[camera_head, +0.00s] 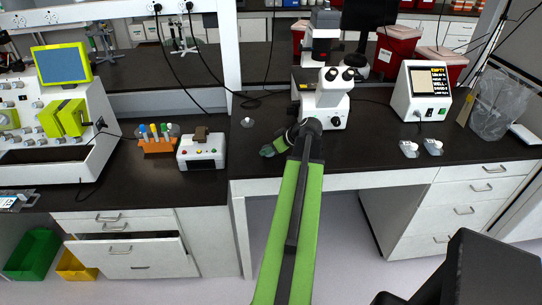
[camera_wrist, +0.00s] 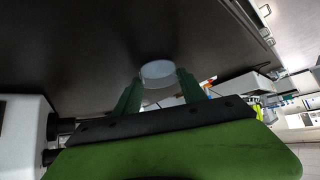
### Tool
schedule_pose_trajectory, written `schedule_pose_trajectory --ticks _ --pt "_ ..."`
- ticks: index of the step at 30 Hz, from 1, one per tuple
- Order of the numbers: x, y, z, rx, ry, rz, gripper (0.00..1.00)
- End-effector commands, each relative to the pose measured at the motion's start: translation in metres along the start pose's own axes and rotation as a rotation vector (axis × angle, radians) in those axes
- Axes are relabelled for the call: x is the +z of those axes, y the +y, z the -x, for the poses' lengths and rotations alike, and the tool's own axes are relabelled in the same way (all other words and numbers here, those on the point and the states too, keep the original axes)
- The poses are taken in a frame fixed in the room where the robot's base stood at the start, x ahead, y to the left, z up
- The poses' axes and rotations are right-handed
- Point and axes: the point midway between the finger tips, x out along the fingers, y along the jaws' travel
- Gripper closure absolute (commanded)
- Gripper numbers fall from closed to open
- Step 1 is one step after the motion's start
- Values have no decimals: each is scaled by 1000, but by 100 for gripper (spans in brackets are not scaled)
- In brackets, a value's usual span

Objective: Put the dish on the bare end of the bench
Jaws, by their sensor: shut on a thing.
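The dish is a pale, round, shallow disc (camera_wrist: 158,70) in the wrist view, between my gripper's two green fingers. My gripper (camera_wrist: 158,88) is shut on it. In the head view my gripper (camera_head: 268,151) is low over the left part of the dark-topped bench (camera_head: 375,135), just left of the microscope (camera_head: 323,98). I cannot make out the dish between the fingers in the head view. A bare stretch of dark bench top lies toward the right end, beyond two small white items.
The two small white items (camera_head: 409,149) (camera_head: 433,147) stand near the front edge. A white device with a display (camera_head: 421,91) and red bins (camera_head: 396,50) are behind. A small pale round item (camera_head: 247,122) lies left. A white box (camera_head: 201,151) stands on the left bench.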

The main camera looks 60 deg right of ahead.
Motion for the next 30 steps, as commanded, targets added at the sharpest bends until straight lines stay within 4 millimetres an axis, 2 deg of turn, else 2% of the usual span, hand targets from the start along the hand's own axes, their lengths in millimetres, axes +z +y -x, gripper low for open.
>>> schedule_pose_trajectory --ticks 1,11,12,16,26,30 --pt "5 0 -5 0 0 0 100" --pt "6 0 -5 0 0 -1 100" --pt "4 0 -4 0 0 -1 46" --pt "4 1 -3 1 0 -1 29" --pt "2 1 0 1 0 -1 29" --pt "-2 0 25 2 0 -3 29"
